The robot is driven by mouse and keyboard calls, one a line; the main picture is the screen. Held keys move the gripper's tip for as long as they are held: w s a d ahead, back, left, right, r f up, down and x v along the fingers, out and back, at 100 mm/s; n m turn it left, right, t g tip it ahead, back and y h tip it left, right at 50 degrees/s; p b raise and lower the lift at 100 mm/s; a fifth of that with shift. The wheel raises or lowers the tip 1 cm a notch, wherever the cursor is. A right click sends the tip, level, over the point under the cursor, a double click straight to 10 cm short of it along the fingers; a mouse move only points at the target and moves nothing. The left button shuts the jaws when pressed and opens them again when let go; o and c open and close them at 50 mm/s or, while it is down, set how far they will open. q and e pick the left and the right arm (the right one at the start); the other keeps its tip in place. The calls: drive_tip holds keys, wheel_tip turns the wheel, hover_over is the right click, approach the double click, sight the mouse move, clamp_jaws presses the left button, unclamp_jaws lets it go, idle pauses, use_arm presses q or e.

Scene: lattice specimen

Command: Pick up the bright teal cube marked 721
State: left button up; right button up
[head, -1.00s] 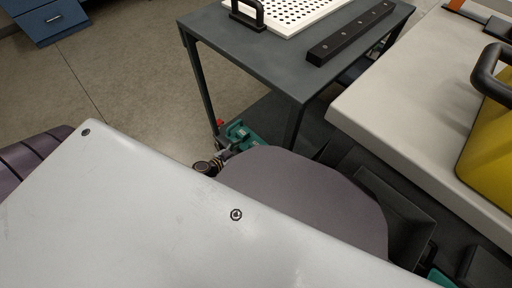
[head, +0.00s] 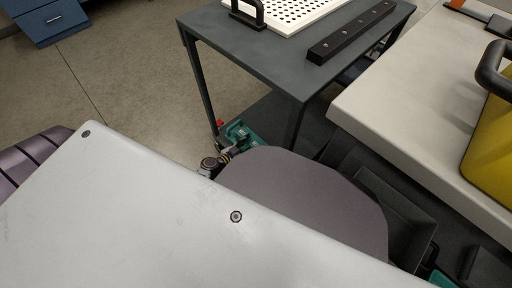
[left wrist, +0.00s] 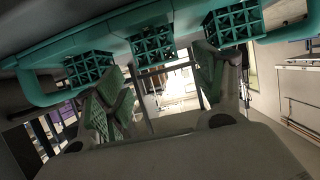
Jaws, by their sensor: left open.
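In the left wrist view, three teal lattice blocks hang in a row along the top: a left one (left wrist: 90,66), a middle one (left wrist: 153,45) and a right one (left wrist: 235,21). No marking 721 is legible on any of them. My left gripper (left wrist: 160,82) is open, with green-padded fingers spread apart below the blocks and nothing visible between them. The right finger overlaps the view just below the right block; I cannot tell whether they touch. In the head view I cannot make out the gripper or the blocks. My right gripper is not in view.
Teal curved handles (left wrist: 38,90) flank the blocks. In the head view, a dark table (head: 240,62) holds a white perforated plate (head: 290,12) and a black bar (head: 350,32). A pale bench (head: 400,100) with a yellow container (head: 492,150) stands right.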

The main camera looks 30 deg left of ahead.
sight(254, 146)
use_arm(q)
drive_tip(key=x, duration=0.2)
drive_tip(key=shift+w+f+b, duration=0.15)
drive_tip(key=shift+f+b, duration=0.2)
drive_tip(key=shift+b, duration=0.05)
drive_tip(key=shift+x, duration=0.95)
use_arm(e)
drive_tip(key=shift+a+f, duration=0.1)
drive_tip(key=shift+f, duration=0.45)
use_arm(q)
drive_tip(key=shift+c, duration=0.4)
drive_tip(key=c, duration=1)
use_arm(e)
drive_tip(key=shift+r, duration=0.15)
use_arm(q)
drive_tip(key=shift+r, duration=0.15)
